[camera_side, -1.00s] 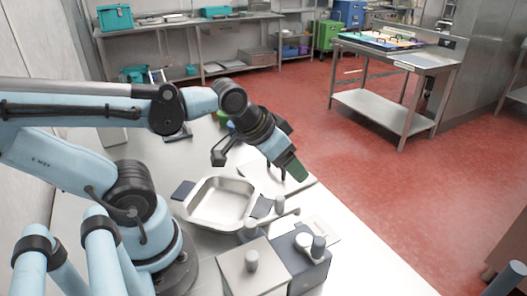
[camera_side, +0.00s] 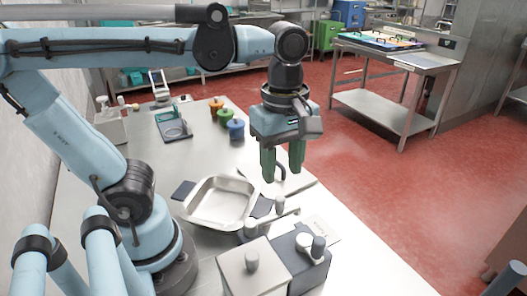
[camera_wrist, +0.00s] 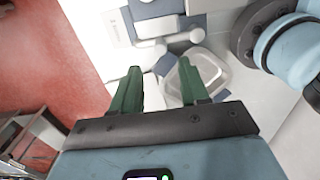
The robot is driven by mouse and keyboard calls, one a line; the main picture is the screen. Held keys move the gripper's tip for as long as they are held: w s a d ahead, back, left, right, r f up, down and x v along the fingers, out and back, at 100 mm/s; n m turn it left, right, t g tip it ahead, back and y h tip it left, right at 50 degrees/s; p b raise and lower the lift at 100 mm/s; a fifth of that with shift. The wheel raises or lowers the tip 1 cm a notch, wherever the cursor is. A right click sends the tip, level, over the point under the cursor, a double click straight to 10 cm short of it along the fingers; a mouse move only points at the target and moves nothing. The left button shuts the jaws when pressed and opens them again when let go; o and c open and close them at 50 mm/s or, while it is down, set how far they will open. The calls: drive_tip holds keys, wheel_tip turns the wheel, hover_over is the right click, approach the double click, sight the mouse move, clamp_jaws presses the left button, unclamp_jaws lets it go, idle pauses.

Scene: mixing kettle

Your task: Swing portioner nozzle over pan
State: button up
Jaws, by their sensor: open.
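The shallow metal pan (camera_side: 190,211) lies on the bench in front of my arm's base; it also shows in the wrist view (camera_wrist: 222,72). The portioner (camera_side: 253,272) is a pale metal box beside a dark blue block, each with a round knob. Its nozzle bar (camera_side: 283,216) appears to run sideways just right of the pan's near corner; the wrist view shows the bar (camera_wrist: 178,38) beyond my fingertips. My gripper (camera_side: 283,174) points down with green fingers apart and empty. It hangs above and to the right of the pan, clear of the portioner.
Orange, green and blue pots (camera_side: 236,130) stand farther back on the bench. A dark tray (camera_side: 173,126) lies left of them. A dark flat pad (camera_side: 183,190) touches or nearly touches the pan's left. The bench edge and red floor lie to the right.

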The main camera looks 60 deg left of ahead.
sight(280, 198)
drive_tip(key=shift+f, duration=4.1)
drive_tip(key=c, duration=0.6)
drive_tip(key=shift+o, duration=0.2)
drive_tip(key=s+a, duration=0.2)
drive_tip(key=a, duration=0.1)
drive_tip(key=s+a, duration=0.3)
drive_tip(key=shift+f, duration=0.1)
drive_tip(key=shift+s+a, duration=0.1)
drive_tip(key=shift+s, duration=0.55)
drive_tip(key=o, duration=0.6)
drive_tip(key=shift+w, duration=0.1)
drive_tip(key=shift+c, duration=0.2)
